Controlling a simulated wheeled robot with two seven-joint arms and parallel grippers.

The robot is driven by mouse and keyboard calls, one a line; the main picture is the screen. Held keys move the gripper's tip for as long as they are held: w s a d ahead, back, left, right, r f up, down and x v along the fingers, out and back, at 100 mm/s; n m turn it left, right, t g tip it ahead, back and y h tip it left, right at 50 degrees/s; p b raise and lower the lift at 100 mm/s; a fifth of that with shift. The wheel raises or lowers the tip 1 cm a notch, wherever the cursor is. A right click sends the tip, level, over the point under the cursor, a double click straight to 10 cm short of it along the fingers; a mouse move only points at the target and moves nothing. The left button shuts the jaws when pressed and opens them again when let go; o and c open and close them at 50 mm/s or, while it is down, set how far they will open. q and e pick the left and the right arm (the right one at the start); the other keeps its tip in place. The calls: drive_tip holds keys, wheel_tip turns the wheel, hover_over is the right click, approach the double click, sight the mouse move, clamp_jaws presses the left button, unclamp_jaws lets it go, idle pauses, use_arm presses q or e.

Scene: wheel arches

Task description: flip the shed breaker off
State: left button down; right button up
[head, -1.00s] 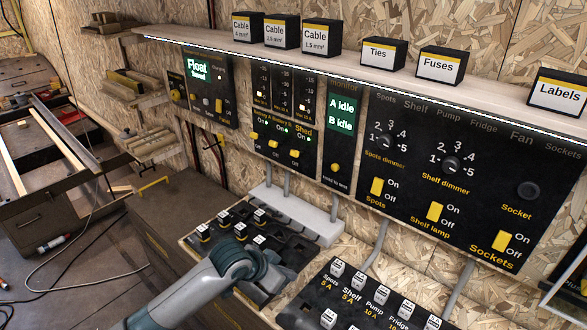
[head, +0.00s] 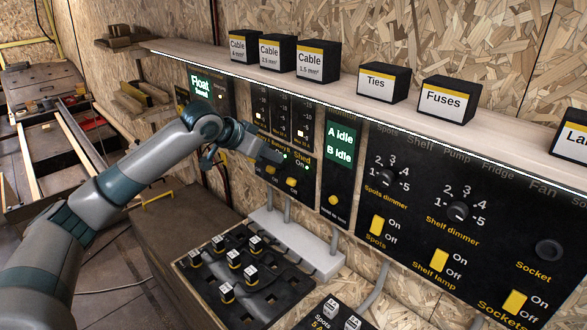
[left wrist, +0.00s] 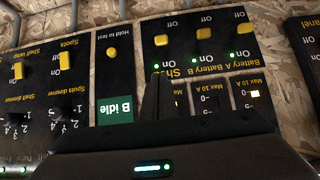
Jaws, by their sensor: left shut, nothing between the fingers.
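The breaker panel (head: 280,195) is black, on the wall below the shelf, with a row of yellow toggles. The shed breaker (head: 292,181) is the right-hand toggle, below the word "Shed" and a lit green lamp. It also shows in the upside-down left wrist view (left wrist: 162,40), at the left end of the row, with its lamp lit. I cannot tell its exact tilt. My left gripper (head: 272,156) is shut and empty, just in front of the panel, above and left of the shed toggle. Its dark fingers (left wrist: 160,95) cover part of the "Shed" label. My right gripper is out of view.
A monitor panel (head: 337,170) reading "A idle, B idle" adjoins on the right, then a larger switch panel (head: 420,240). The shelf (head: 340,98) with labelled boxes overhangs above. A tray of plugs (head: 285,306) and a white block (head: 300,243) lie below.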

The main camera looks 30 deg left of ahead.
use_arm(q)
drive_tip(key=shift+w+a+r, duration=0.1)
drive_tip(key=shift+a+r, duration=0.1)
drive_tip(key=shift+r, duration=0.25)
drive_tip(key=shift+w+a+r, duration=0.1)
drive_tip(key=shift+a+r, duration=0.1)
drive_tip(key=shift+r, duration=0.2)
drive_tip(key=p, duration=0.4)
hover_over(290, 181)
drive_tip(key=f, duration=0.4)
drive_tip(key=w+f, duration=0.1)
drive_tip(key=f, duration=0.1)
drive_tip(key=shift+d, duration=0.15)
drive_tip(key=shift+s+a+f+p, duration=0.1)
drive_tip(key=shift+s+f+p, duration=0.15)
drive_tip(key=shift+f+p, duration=0.25)
drive_tip(key=shift+s+a+f+p, duration=0.1)
drive_tip(key=shift+s+f+p, duration=0.15)
drive_tip(key=shift+f, duration=0.4)
drive_tip(key=shift+s+a+f+p, duration=0.1)
drive_tip(key=shift+s+f+p, duration=0.1)
drive_tip(key=shift+f, duration=0.25)
drive_tip(key=shift+s+f+p, duration=0.15)
drive_tip(key=shift+f, duration=0.3)
drive_tip(key=shift+s+f, duration=0.1)
